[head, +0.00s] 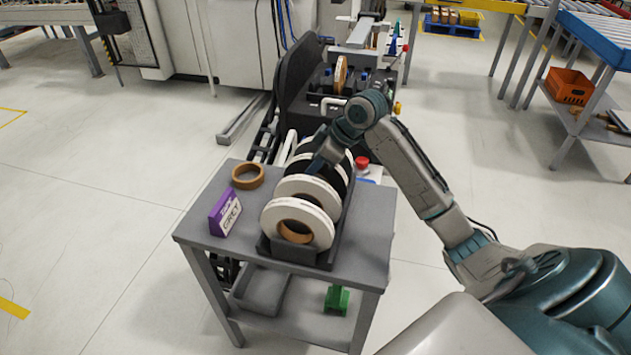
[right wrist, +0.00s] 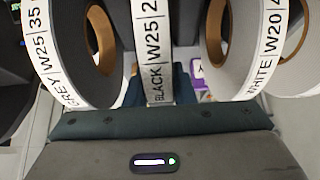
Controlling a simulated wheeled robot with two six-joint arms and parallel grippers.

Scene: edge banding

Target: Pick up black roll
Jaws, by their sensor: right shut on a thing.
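The black roll (head: 341,173) stands upright in a dark rack on the small grey table, among several other rolls. In the right wrist view its rim label reads BLACK W25 (right wrist: 152,45). My right gripper (head: 319,163) reaches down onto the rolls from above and is shut on the black roll. In the right wrist view its fingers (right wrist: 151,88) are at this roll, partly hidden behind the label band. The roll still sits in line with its neighbours. My left gripper is in neither view.
A grey-labelled roll (right wrist: 68,50) and a white-labelled roll (right wrist: 237,45) stand close on either side. The rack (head: 292,252) holds white rolls in front. A brown ring (head: 248,184) and a purple box (head: 225,212) lie on the table (head: 365,235). A machine stands behind.

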